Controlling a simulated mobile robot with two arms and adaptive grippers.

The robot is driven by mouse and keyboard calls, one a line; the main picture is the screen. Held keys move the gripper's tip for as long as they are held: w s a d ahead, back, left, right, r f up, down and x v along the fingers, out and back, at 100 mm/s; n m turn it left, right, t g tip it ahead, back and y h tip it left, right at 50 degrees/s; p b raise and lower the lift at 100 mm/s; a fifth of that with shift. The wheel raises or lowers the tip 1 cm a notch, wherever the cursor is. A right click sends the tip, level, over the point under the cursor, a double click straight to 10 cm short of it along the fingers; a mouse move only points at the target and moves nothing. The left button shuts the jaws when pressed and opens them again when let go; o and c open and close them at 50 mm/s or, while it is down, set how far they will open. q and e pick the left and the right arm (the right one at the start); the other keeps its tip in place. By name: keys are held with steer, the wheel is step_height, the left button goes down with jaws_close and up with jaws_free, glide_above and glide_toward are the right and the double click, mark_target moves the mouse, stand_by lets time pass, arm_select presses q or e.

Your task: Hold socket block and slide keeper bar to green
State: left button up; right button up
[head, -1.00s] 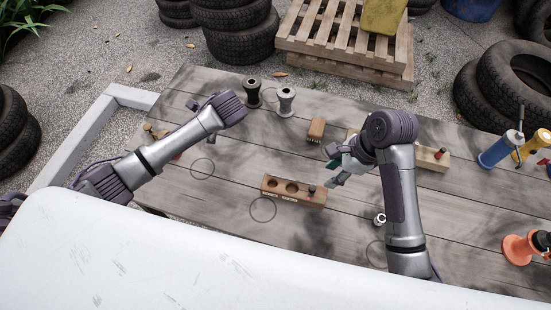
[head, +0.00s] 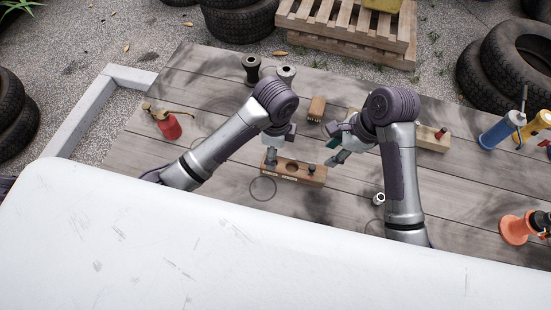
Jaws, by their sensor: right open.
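The brown socket block (head: 309,174) lies on the table in the middle of the head view. It has round holes on top and a dark knob near its right end. My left gripper (head: 271,157) points down at the block's left end; whether it touches and how its jaws stand cannot be told. My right gripper (head: 333,150) is open and empty, just above and right of the block. A pale wooden piece with a red knob (head: 437,140) lies partly hidden behind my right arm. I cannot tell for certain which part is the keeper bar; no green mark is clear.
A small brown block (head: 316,109) and two spools (head: 251,68) stand toward the back. A red oil can (head: 169,126) is at left. Blue (head: 499,131) and orange (head: 516,228) items stand at right. A small white ring (head: 379,198) lies near my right arm.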

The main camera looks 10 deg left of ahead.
mark_target(294, 170)
arm_select(q)
step_height(294, 170, down, 9)
steer(key=shift+r, duration=0.1)
steer(key=shift+c, duration=0.3)
